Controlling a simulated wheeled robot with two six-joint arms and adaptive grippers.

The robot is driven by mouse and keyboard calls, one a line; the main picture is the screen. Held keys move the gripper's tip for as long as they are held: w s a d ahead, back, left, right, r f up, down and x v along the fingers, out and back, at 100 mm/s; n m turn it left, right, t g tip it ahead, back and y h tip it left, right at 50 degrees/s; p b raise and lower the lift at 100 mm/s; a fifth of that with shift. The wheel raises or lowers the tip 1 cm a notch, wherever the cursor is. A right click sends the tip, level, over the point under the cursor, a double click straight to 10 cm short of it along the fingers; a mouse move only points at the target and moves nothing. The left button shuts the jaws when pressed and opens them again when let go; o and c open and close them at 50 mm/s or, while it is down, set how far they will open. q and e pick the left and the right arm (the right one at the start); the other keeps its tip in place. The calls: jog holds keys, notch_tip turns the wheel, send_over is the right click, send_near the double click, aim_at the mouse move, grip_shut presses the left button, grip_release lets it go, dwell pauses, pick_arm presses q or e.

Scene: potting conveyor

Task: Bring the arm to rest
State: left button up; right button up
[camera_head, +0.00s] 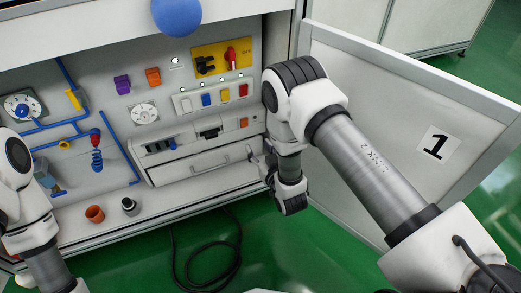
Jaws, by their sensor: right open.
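My right arm (365,165) comes in from the lower right and bends down in front of the cabinet's right side. My right gripper (259,165) points left, close to the right end of a white drawer (205,165). It is small and partly hidden by my wrist, but it looks open, with nothing seen between its fingers. I cannot tell whether it touches the drawer front. My left arm (22,200) shows at the left edge. I cannot make out its gripper.
The cabinet panel carries switches, dials and blue pipes (55,125). An orange cup (95,214) and a dark-topped small cylinder (130,206) stand on its ledge. A blue ball (176,15) shows at the top. An open door marked 1 (405,100) stands right. A black cable (205,275) lies on the green floor.

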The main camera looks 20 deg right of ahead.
jog(key=shift+s+r, duration=0.1)
jog(key=shift+s, duration=0.55)
